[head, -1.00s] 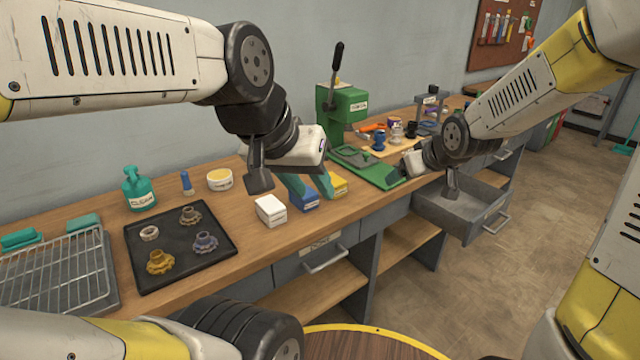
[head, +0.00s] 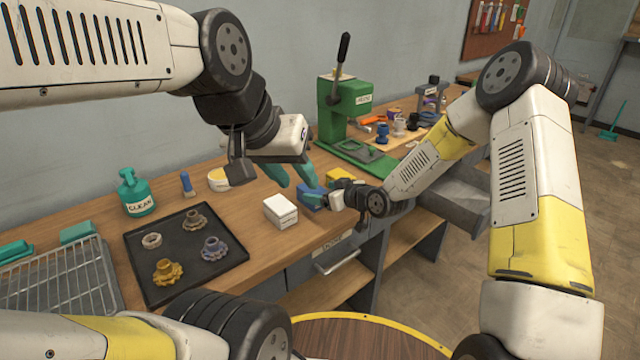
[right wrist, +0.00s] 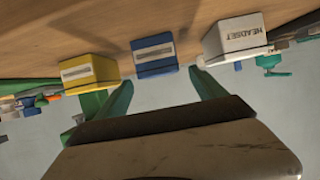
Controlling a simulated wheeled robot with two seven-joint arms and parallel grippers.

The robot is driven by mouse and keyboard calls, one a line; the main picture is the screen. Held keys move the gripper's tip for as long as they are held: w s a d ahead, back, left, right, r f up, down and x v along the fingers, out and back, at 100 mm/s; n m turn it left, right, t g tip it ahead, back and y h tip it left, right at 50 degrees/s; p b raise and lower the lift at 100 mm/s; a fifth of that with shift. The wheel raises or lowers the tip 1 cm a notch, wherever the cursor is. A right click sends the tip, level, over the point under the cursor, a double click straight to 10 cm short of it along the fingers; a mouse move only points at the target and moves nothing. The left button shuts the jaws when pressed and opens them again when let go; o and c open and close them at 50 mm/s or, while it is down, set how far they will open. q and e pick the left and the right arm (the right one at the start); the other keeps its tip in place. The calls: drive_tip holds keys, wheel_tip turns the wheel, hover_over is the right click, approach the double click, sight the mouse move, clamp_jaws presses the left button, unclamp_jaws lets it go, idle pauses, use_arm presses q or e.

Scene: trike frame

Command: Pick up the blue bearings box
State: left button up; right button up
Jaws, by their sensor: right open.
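The blue bearings box (head: 310,198) sits on the bench between a white box and a yellow box, partly covered by my grippers. In the right wrist view, the blue box (right wrist: 154,56) lies ahead of and between the two teal fingers of my right gripper (right wrist: 163,84), which is open and empty. In the head view my right gripper (head: 328,199) is low at the blue box's right side; its fingers are mostly hidden. My left gripper (head: 291,174) hangs above and behind the boxes, its teal fingers apart with nothing seen between them.
The white box (head: 281,211), labelled HEADSET in the right wrist view (right wrist: 235,36), and the yellow box (head: 340,174) flank the blue one closely. A black tray (head: 150,249) with gears lies left. A green press (head: 345,110) stands behind. An open drawer (head: 455,205) juts out right.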

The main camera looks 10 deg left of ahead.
sight(307, 191)
drive_tip(key=shift+w+a+f, duration=0.2)
drive_tip(key=shift+w+a, duration=0.1)
drive_tip(key=shift+a, duration=0.2)
drive_tip(key=x, duration=0.7)
drive_tip(key=shift+w+f, duration=0.1)
drive_tip(key=shift+f, duration=0.35)
drive_tip(key=shift+r, duration=0.1)
clamp_jaws()
